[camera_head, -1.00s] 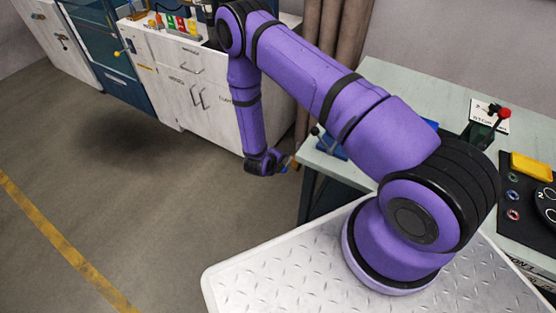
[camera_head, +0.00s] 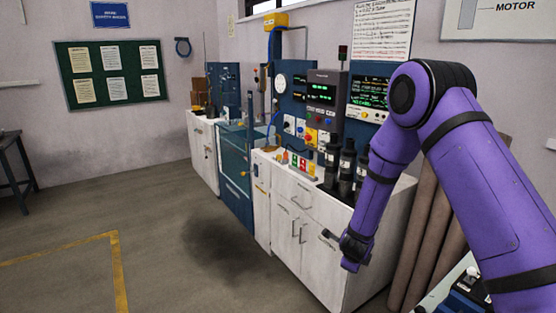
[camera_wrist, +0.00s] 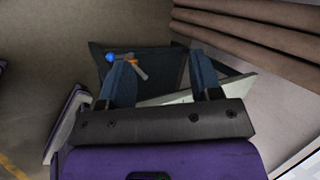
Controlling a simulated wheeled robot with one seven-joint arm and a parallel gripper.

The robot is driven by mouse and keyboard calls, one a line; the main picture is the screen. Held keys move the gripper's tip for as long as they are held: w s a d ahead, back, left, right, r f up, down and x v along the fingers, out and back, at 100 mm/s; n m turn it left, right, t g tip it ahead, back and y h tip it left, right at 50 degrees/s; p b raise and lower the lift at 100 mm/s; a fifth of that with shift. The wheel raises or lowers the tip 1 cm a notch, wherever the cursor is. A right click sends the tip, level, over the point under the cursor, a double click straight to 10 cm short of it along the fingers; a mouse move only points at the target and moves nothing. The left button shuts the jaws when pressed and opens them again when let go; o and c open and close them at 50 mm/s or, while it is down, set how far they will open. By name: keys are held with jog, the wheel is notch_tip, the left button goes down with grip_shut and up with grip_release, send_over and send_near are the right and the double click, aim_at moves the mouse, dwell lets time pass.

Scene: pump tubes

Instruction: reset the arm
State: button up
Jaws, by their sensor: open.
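My purple arm (camera_head: 470,190) is raised on the right of the head view and bends down at the elbow. My gripper (camera_head: 328,236) hangs at its end, in front of the white cabinet. In the wrist view my gripper (camera_wrist: 162,66) shows two dark blue fingers standing well apart, with nothing clearly held. A small grey-and-orange piece with a blue end (camera_wrist: 128,64) shows by the left finger; I cannot tell whether it touches it.
A white cabinet (camera_head: 307,225) carries black cylinders (camera_head: 346,172) and instrument panels (camera_head: 322,92). Brown rolls (camera_head: 421,240) lean beside it. A blue drawer unit (camera_head: 236,182) stands farther left. The floor (camera_head: 170,225) at left is open.

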jog(key=s+r+n+y, duration=0.1)
jog(key=s+r+n, duration=0.25)
jog(key=r, duration=0.65)
jog(key=s+r+n+y, duration=0.25)
jog(key=r+n, duration=0.25)
jog(key=r, duration=0.5)
jog(key=s+r+n+y, duration=0.1)
jog(key=s+r+n, duration=0.3)
jog(key=r, duration=0.6)
jog(key=s+d+r+n, duration=0.2)
jog(key=s+r+n, duration=0.2)
jog(key=s, duration=0.5)
jog(key=s+d+r+n+h, duration=0.1)
jog(key=s+r+n, duration=0.3)
jog(key=s, duration=0.5)
jog(key=s+d+r+n+g+h, duration=0.1)
jog(key=s+d+r+n, duration=0.2)
jog(key=s, duration=0.7)
jog(key=shift+d+r+n, duration=0.15)
jog(key=shift+r+n, duration=0.3)
